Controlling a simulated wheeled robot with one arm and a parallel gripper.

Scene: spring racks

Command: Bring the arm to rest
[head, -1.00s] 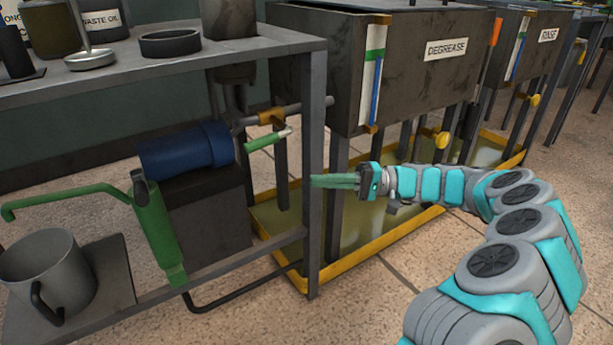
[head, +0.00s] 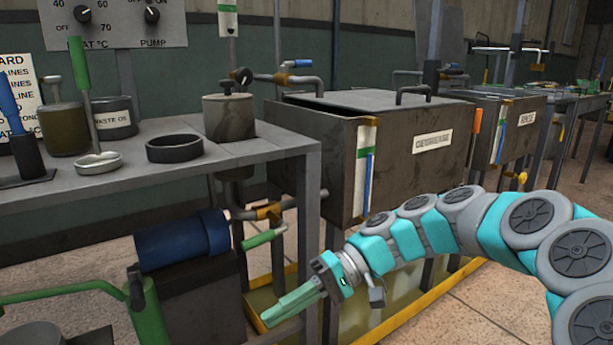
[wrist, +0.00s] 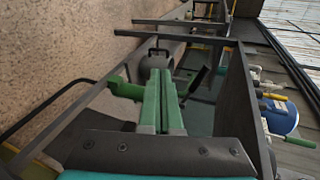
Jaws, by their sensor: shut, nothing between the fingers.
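My gripper (head: 290,304) is in the lower middle of the head view, in front of the DEGREASE tank's legs. Its green fingers point down and to the left, lie together and hold nothing. My teal and grey arm reaches in from the right edge. In the wrist view the gripper (wrist: 162,88) shows its two green fingers side by side. Behind them are a green pump handle (wrist: 122,88) and a grey mug (wrist: 157,60), both apart from the fingers as far as I can tell.
The DEGREASE tank (head: 335,150) stands behind my arm over a yellow drip tray (head: 415,302). Open floor (head: 500,305) lies right of it.

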